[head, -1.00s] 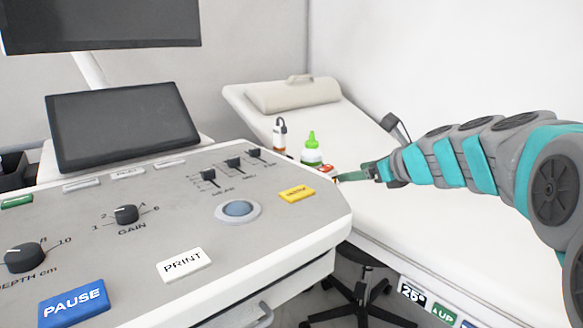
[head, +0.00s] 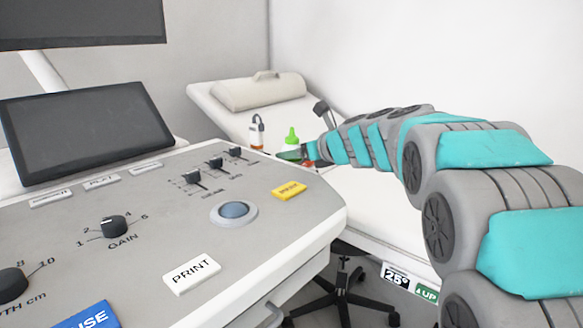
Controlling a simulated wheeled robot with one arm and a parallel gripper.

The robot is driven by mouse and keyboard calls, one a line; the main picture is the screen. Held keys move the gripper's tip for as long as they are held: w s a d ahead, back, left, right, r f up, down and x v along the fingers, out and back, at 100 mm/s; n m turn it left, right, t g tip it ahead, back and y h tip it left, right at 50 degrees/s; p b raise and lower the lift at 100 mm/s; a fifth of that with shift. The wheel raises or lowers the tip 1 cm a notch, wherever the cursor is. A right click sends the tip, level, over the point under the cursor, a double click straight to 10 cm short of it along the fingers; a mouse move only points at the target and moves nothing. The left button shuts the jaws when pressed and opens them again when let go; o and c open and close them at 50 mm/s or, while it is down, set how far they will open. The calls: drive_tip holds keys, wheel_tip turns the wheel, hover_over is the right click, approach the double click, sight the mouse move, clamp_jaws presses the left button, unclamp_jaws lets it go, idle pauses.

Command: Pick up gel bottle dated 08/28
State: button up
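A bottle with a bright green cap (head: 291,137) stands on the exam couch behind the console's far edge. My gripper (head: 288,155) is at this bottle and covers its lower body. Whether the fingers touch it or lie in front of it, I cannot tell, nor whether they are open or shut. A second bottle (head: 257,132), white with a dark top and an orange-brown lower part, stands just to the left. Its base is hidden behind the console. No date can be read on either bottle.
The ultrasound console (head: 130,240) with knobs, sliders and buttons fills the left and front. A monitor (head: 88,133) stands on it. The couch (head: 350,205) has a pillow (head: 258,92) at its head and a dark device (head: 322,110) beyond my arm. A wheeled stool base (head: 343,295) is below.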

drive_tip(key=shift+x, duration=0.9)
drive_tip(key=shift+s, duration=0.1)
clamp_jaws()
